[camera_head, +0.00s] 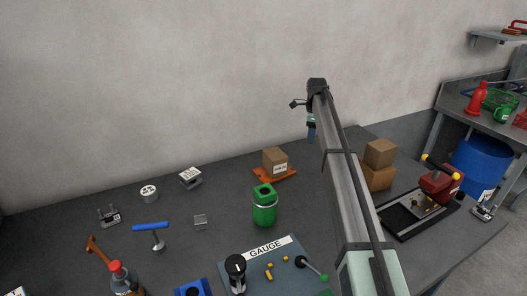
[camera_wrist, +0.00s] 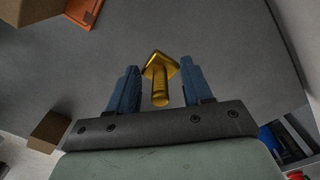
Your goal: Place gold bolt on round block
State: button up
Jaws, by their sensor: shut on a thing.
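The gold bolt (camera_wrist: 159,92) is between the two blue fingers of my gripper (camera_wrist: 160,72) in the wrist view. Its angular head points away from the palm and its round shank points toward it. My gripper is shut on it. In the head view, my gripper's blue fingers (camera_head: 311,130) hang from the raised arm, high above the far side of the table; the bolt cannot be made out there. A small white round block (camera_head: 148,192) with dark marks on top stands on the table at the far left, well away from my gripper.
A green canister (camera_head: 264,210), a box on an orange base (camera_head: 275,162) and a GAUGE board (camera_head: 262,262) with small yellow pieces occupy the middle. Stacked brown boxes (camera_head: 379,165) and a red machine (camera_head: 440,186) stand right. Bare table (camera_head: 60,190) surrounds the left items.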

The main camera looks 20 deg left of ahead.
jog(key=r, duration=1)
jog(key=shift+s+a, duration=0.1)
jog(key=shift+a, duration=0.2)
jog(key=s+a+n, duration=0.1)
jog(key=s+a, duration=0.3)
jog(key=a, duration=0.4)
jog(key=s+a+n, duration=0.1)
jog(key=s+a, duration=0.4)
jog(key=a, duration=0.3)
jog(key=n, duration=0.6)
send_over(148, 190)
jog(key=shift+f, duration=7.6)
jog(key=shift+f, duration=0.2)
jog(key=o, duration=1.1)
jog(key=shift+o, duration=0.2)
